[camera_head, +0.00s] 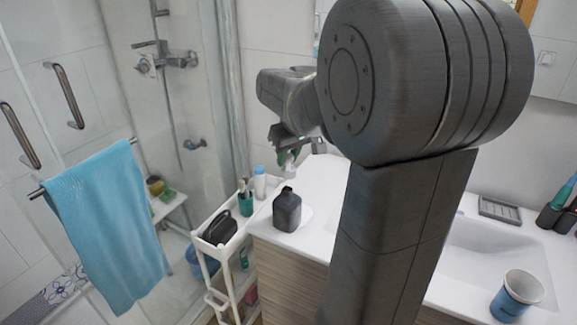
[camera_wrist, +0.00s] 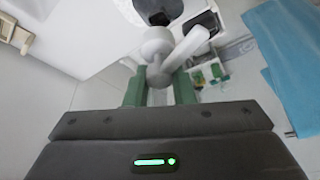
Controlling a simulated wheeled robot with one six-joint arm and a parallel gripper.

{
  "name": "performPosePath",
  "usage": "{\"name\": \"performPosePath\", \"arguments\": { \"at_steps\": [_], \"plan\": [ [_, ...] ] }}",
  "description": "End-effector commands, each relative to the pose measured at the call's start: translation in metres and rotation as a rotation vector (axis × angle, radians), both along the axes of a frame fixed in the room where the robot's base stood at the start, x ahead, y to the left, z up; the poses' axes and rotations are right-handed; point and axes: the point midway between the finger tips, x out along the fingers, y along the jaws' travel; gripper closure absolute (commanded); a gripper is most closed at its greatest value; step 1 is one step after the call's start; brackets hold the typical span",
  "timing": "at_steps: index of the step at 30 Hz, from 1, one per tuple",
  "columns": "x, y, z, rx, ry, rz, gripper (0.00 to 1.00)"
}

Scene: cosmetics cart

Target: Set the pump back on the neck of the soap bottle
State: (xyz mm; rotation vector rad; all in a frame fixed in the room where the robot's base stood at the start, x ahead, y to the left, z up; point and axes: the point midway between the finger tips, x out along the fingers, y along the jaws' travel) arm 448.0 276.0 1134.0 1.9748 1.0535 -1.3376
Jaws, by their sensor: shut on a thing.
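The dark grey soap bottle (camera_head: 287,211) stands upright on the white counter near its left end. Its dark top also shows at the upper edge of the wrist view (camera_wrist: 155,8). My gripper (camera_head: 286,150) is above the bottle and apart from it. In the wrist view my gripper's green fingers (camera_wrist: 160,88) are shut on the white pump (camera_wrist: 157,45), whose spout points up and to the right. In the head view the pump (camera_head: 291,165) is small and partly hidden by the gripper.
A white cart (camera_head: 228,250) left of the counter (camera_head: 325,175) holds a dark container (camera_head: 219,228), a green bottle (camera_head: 245,202) and a pale blue bottle (camera_head: 260,183). A blue towel (camera_head: 108,225) hangs at left. A blue cup (camera_head: 516,297) stands by the sink at right.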

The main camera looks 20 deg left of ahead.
Motion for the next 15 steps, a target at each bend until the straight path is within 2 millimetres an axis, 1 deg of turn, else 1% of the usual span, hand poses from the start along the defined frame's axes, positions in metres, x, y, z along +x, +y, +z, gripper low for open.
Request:
{"name": "performPosePath", "arguments": {
  "at_steps": [3,7,15],
  "plan": [
    [0.0,0.0,0.002,0.001,-0.001,0.012,1.0],
    [-0.001,0.0,-0.002,0.001,0.0,0.013,1.0],
    [-0.001,0.0,-0.024,0.0,0.0,0.012,1.0]
  ]
}}
